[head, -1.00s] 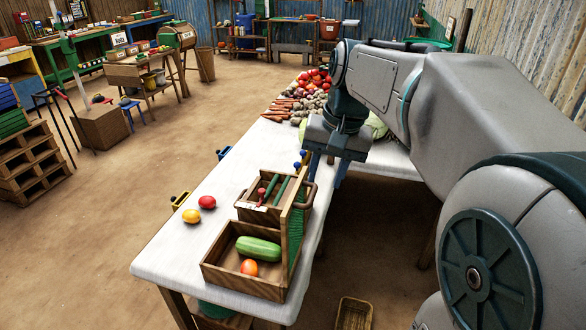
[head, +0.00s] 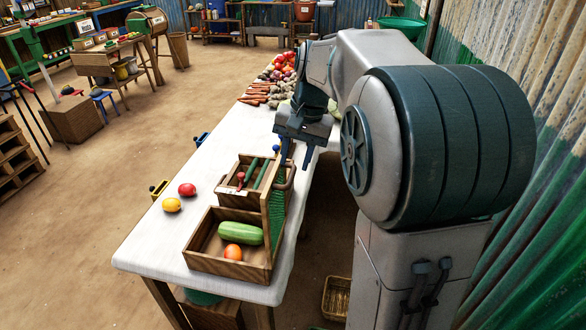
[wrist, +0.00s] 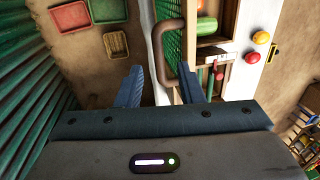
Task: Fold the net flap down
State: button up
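The net flap (head: 277,208) is a green mesh panel in a wooden frame, standing upright along the right side of a wooden crate (head: 228,268) on the white table. The crate's near compartment holds a green squash (head: 240,233) and an orange tomato (head: 233,252). A brown curved handle (head: 290,178) is on the crate's right side; it also shows in the wrist view (wrist: 168,55). My gripper (head: 296,160) is open and empty, fingers pointing down near the crate's far right end.
A red vegetable (head: 187,189) and a yellow one (head: 171,205) lie left of the crate. Carrots (head: 260,92) and other produce are piled at the table's far end. A basket (head: 337,297) stands on the floor right of the table. The near left table top is clear.

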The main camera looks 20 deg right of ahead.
aim_at(291, 175)
jog(key=shift+w+a+f, duration=0.1)
jog(key=shift+a+f, duration=0.05)
jog(key=shift+f, duration=0.75)
jog(key=shift+w+a+f, duration=0.1)
jog(key=shift+f, duration=0.75)
grip_shut()
jog(key=shift+r, duration=0.1)
